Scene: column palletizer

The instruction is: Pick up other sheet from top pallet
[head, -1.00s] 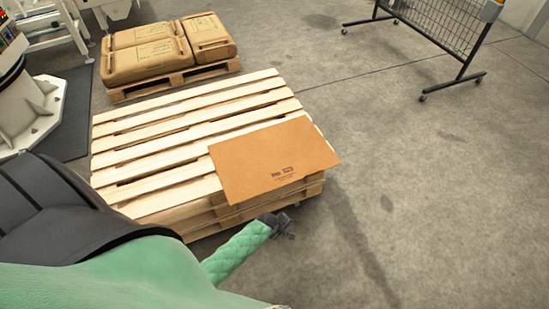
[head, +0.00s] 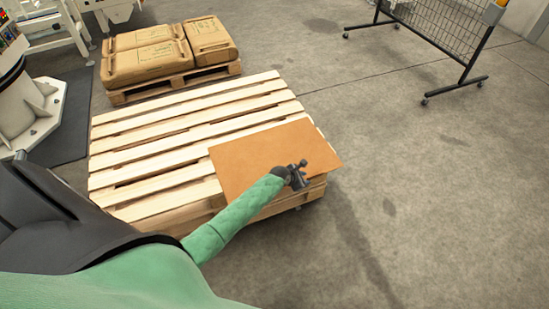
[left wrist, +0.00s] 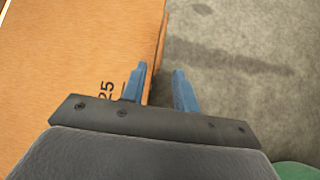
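The brown sheet (head: 245,155) lies flat on the near right corner of the top wooden pallet (head: 150,160), its right edge jutting slightly past the slats. My left gripper (head: 303,172) is over the sheet's near right part and hides its printed text in the head view. In the left wrist view, the sheet (left wrist: 75,60) fills the left side. The two blue fingers of my left gripper (left wrist: 160,88) are apart, one over the sheet and one over the floor past its edge. My right gripper is not in view.
A smaller pallet (head: 120,96) with several brown sacks (head: 150,58) stands behind the pallet stack. A white machine base (head: 38,108) is at the left. A wheeled mesh fence (head: 440,28) stands at the back right. The floor (head: 430,190) at right is clear.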

